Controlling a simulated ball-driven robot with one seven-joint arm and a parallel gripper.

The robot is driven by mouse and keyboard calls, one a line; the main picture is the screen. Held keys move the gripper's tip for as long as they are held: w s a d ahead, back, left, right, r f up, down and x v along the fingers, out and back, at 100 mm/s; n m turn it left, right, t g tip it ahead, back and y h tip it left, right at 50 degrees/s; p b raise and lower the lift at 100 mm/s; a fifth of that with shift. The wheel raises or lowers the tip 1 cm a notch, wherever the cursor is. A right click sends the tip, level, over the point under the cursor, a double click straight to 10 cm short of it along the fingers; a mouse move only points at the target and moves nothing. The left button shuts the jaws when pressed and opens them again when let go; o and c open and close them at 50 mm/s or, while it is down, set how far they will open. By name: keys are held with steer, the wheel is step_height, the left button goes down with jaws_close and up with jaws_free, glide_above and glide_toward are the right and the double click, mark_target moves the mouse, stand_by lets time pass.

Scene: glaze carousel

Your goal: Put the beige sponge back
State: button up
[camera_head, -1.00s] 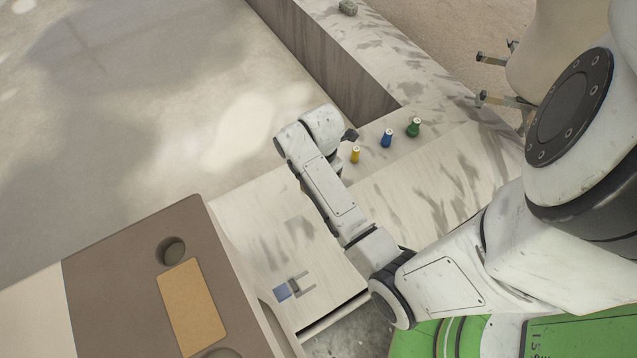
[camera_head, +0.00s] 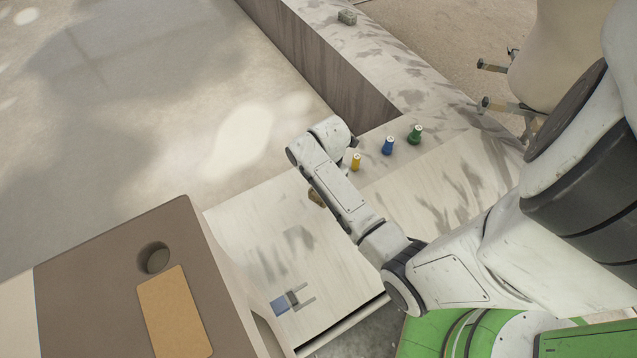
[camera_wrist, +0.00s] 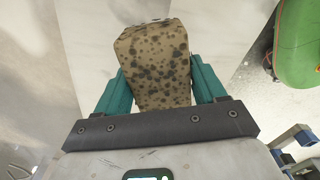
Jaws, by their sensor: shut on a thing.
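The beige sponge (camera_wrist: 155,62) is a speckled block with dark spots. In the wrist view my gripper (camera_wrist: 158,84) is shut on it, with a teal finger at each side. The sponge juts out past the fingers over a pale surface. In the head view only a small brown piece of the sponge (camera_head: 316,198) shows at the left edge of my forearm, above the pale bench (camera_head: 250,225). My gripper is hidden behind the arm there.
Yellow (camera_head: 355,162), blue (camera_head: 388,146) and green (camera_head: 415,135) bottles stand right of my arm. A brown block (camera_head: 105,260) with a round hole and tan panel is at lower left. A blue-grey forked piece (camera_head: 285,303) lies near it. A grey block (camera_head: 347,17) sits far back.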

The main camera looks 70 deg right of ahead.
steer(key=w+d+f+b, duration=0.1)
steer(key=f, duration=0.1)
steer(key=w+d+f+b, duration=0.1)
steer(key=w+d+f, duration=0.1)
steer(key=w+d+f+b, duration=0.1)
steer(key=d+f+b, duration=0.1)
steer(key=shift+w+f, duration=0.3)
steer(key=shift+w+d+f+b, duration=0.15)
steer(key=shift+f+b, duration=0.45)
steer(key=shift+f, duration=1)
steer(key=shift+f, duration=0.2)
steer(key=o, duration=1)
